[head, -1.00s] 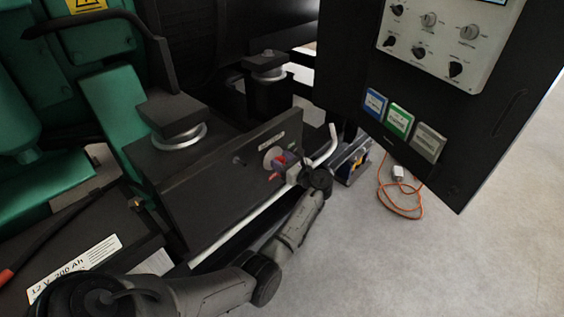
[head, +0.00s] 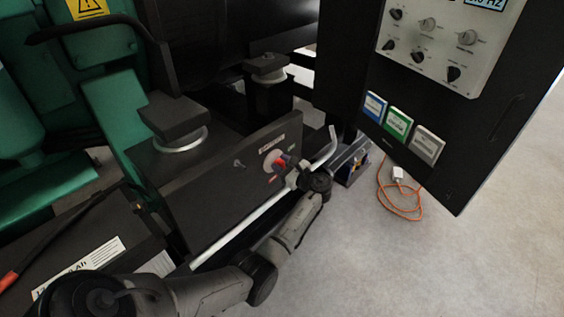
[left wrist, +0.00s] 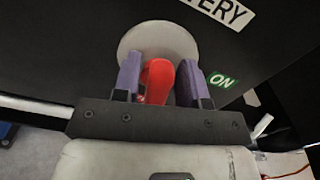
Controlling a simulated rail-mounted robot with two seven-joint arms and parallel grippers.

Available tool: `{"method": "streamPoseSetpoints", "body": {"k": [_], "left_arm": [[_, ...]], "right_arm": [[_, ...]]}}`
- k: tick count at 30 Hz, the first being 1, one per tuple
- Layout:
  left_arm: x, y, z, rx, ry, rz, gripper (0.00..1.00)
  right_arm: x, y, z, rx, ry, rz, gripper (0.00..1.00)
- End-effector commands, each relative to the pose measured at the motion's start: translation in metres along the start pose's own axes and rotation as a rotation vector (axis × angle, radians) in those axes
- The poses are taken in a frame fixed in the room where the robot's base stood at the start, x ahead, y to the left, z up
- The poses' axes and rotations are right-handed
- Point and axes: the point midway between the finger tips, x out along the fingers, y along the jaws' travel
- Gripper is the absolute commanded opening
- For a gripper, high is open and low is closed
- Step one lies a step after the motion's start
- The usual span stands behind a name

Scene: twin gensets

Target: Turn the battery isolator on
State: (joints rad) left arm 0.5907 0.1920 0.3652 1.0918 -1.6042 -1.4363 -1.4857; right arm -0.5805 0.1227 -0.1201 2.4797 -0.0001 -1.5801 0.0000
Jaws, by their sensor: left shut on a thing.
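The battery isolator is a round pale disc (left wrist: 150,45) with a red handle (left wrist: 159,78), set in a dark panel. A white label ending in "TERY" is above it, and a green ON label (left wrist: 221,80) is to its right in the left wrist view. In the head view the red handle (head: 280,160) shows small on the panel face. My left gripper (left wrist: 158,82) has its two purple fingers on either side of the red handle and is shut on it. In the head view the left gripper (head: 289,165) partly covers the isolator. My right gripper is in neither view.
A pale rail (head: 250,218) runs in front of the panel, close to my left arm. A black control cabinet door (head: 480,130) stands at the right. An orange cable (head: 400,210) lies on the floor. A battery (head: 90,265) sits at lower left.

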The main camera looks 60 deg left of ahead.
Motion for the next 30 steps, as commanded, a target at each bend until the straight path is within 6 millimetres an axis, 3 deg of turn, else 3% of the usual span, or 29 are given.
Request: {"method": "streamPoseSetpoints", "body": {"k": [13, 30], "left_arm": [[0.0, 0.005, 0.0, -0.423, -0.002, 0.0, 0.15], [0.0, 0.011, -0.007, -0.962, -0.001, 0.0, 0.15]], "right_arm": [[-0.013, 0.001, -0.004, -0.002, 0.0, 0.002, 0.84], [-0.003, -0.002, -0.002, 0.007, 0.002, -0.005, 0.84]]}}
